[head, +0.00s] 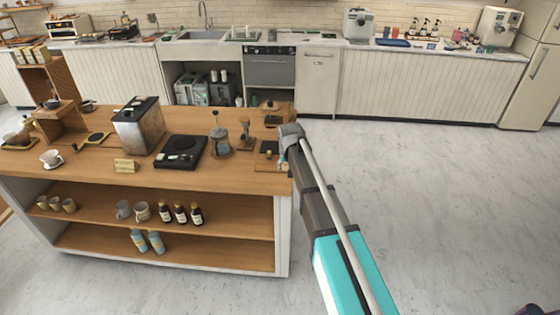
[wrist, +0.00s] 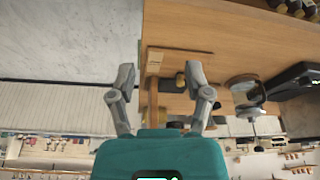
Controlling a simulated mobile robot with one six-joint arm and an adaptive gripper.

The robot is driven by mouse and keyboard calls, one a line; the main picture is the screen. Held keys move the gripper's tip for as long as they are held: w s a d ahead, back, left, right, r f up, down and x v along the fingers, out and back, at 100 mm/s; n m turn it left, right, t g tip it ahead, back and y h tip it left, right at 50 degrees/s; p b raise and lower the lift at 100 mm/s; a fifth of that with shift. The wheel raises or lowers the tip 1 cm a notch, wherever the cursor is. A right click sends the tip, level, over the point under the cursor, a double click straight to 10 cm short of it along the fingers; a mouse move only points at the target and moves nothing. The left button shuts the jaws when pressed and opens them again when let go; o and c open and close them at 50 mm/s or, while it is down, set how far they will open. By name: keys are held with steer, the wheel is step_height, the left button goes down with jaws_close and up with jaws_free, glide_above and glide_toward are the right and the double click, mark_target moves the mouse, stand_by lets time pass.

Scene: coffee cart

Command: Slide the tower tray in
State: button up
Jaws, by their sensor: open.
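My gripper (head: 291,135) is at the right end of the wooden cart, above or beside its edge. In the wrist view my gripper (wrist: 160,76) is open, its two fingers apart with nothing clasped. Between and beyond the fingers is a small wooden stand, possibly the tower, with a flat wooden board (wrist: 188,54), a pale end piece (wrist: 154,63) and a dark round part. In the head view a dark flat piece (head: 268,148) shows beside the gripper. Which part is the tray, and how far it sticks out, I cannot tell; my arm partly hides it.
The cart top (head: 225,172) also holds a black scale (head: 181,152), a metal box (head: 138,125), a glass brewer (head: 219,142) and a white cup (head: 51,158). Shelves below hold mugs and bottles. Floor (head: 430,190) right of the cart is clear.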

steer(key=shift+s+d+f, duration=0.1)
steer(key=shift+s+d, duration=1.4)
steer(key=shift+s, duration=0.15)
steer(key=s+d+m+g, duration=0.1)
steer(key=s+d, duration=0.6)
steer(key=s, duration=0.6)
steer(key=s+d+m+g, duration=0.1)
steer(key=s+d+g, duration=0.1)
steer(key=s+d, duration=0.6)
steer(key=s, duration=0.5)
steer(key=shift+d+f+h, duration=0.2)
steer(key=shift+f+h, duration=0.1)
steer(key=shift+f, duration=0.05)
